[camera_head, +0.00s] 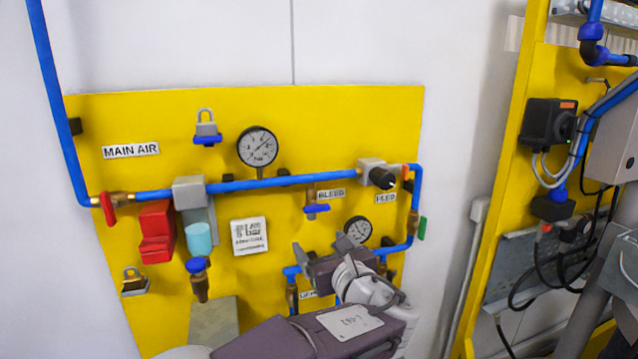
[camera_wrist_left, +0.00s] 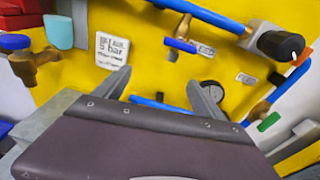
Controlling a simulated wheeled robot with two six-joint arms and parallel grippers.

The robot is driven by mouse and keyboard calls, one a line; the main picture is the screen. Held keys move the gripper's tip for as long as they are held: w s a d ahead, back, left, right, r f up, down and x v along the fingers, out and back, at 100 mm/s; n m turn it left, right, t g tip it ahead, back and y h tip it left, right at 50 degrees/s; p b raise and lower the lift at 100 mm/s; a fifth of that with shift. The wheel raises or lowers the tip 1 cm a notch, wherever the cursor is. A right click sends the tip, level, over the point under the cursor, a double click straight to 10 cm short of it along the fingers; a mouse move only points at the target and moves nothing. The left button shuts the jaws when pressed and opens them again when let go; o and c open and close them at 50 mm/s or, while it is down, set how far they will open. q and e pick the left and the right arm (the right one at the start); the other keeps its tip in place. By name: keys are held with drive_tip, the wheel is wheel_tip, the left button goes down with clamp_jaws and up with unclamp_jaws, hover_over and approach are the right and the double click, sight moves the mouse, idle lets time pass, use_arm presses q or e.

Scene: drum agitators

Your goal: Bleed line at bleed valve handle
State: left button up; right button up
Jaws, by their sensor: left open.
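The bleed valve handle (camera_head: 316,209) is a small blue lever on the yellow panel, just below the BLEED label (camera_head: 330,193). In the left wrist view the blue handle (camera_wrist_left: 180,45) lies beyond and between the fingertips, slightly nearer the right one. My left gripper (camera_head: 322,246) is open and empty, below the handle in the head view and apart from it. Its two grey fingers (camera_wrist_left: 159,80) point toward the panel in the left wrist view. The lower part of the panel is partly hidden by my left arm. My right gripper is not in view.
Blue pipe (camera_head: 270,183) runs across the panel above the handle. A small gauge (camera_head: 357,230) and a black knob (camera_head: 381,178) are to its right. A large gauge (camera_head: 257,146), a red valve block (camera_head: 156,232) and a filter bowl (camera_head: 199,239) are to the left.

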use_arm(q)
drive_tip(key=m+t, duration=0.1)
drive_tip(key=t, duration=0.1)
approach(319, 209)
drive_tip(key=p+x, duration=0.1)
drive_tip(key=x, duration=0.2)
drive_tip(key=p+x, duration=0.1)
drive_tip(key=x, duration=0.1)
drive_tip(key=p+x, duration=0.1)
drive_tip(key=x, duration=0.2)
drive_tip(key=shift+w+a+r+p, duration=0.2)
drive_tip(key=shift+w+r+p, duration=0.1)
drive_tip(key=shift+p, duration=0.1)
drive_tip(key=shift+w+a+f, duration=0.15)
drive_tip(key=shift+w, duration=0.25)
drive_tip(key=c, duration=1.4)
drive_tip(key=shift+o, duration=0.2)
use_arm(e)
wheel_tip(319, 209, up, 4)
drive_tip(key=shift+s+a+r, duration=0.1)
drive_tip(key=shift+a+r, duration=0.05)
